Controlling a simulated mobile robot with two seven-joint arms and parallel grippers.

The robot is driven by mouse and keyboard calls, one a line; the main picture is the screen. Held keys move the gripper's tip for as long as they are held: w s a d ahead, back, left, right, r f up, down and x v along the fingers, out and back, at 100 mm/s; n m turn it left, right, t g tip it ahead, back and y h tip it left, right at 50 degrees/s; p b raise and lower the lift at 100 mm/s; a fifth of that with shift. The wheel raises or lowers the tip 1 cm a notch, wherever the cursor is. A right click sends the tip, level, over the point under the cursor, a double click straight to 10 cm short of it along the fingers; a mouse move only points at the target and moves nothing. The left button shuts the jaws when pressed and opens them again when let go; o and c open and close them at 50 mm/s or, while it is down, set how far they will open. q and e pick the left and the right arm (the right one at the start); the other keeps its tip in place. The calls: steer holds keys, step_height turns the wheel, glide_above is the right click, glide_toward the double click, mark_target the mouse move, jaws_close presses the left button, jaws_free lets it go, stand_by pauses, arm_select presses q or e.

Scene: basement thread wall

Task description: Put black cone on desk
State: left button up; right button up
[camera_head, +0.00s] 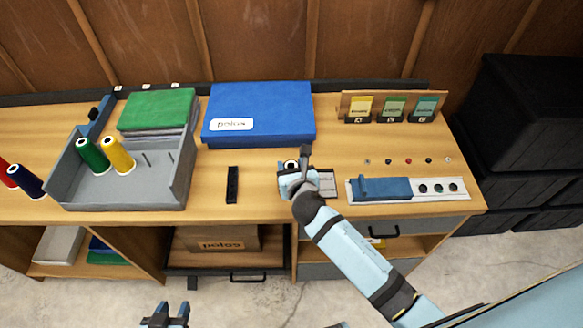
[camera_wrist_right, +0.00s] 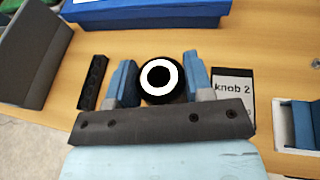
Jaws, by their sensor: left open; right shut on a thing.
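The black cone (camera_wrist_right: 161,82) stands upright between the fingers of my right gripper (camera_wrist_right: 162,85) in the right wrist view, with a white ring around a dark hole at its top. My right gripper is shut on it. In the head view only the top of the cone (camera_head: 291,163) shows past my right gripper (camera_head: 293,176), over the middle of the desk (camera_head: 262,190). I cannot tell whether the cone's base touches the wood. My left gripper (camera_head: 166,318) is open and empty at the bottom edge, in front of the desk.
A grey tray (camera_head: 120,192) at left holds green and yellow cones. A dark slotted bar (camera_head: 232,184) and a label card (camera_head: 327,183) lie either side of my right gripper. A blue box (camera_head: 260,110) is behind. A white strip with a blue block (camera_head: 382,188) is at right.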

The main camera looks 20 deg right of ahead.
steer(key=shift+f, duration=0.15)
steer(key=o, duration=1.2)
steer(key=shift+o, duration=0.2)
steer(key=d+v, duration=0.1)
steer(key=v, duration=1.1)
steer(key=s+d+f+m+g+y, duration=0.1)
steer(key=s+f+m, duration=0.5)
steer(key=m, duration=1)
steer(key=s+d+f+m+g+y, duration=0.1)
steer(key=s+f+m, duration=0.4)
steer(key=m, duration=1.1)
steer(key=shift+s+d+f+g+y, duration=0.35)
steer(key=shift+s+g+y, duration=0.45)
steer(key=shift+s+y, duration=0.3)
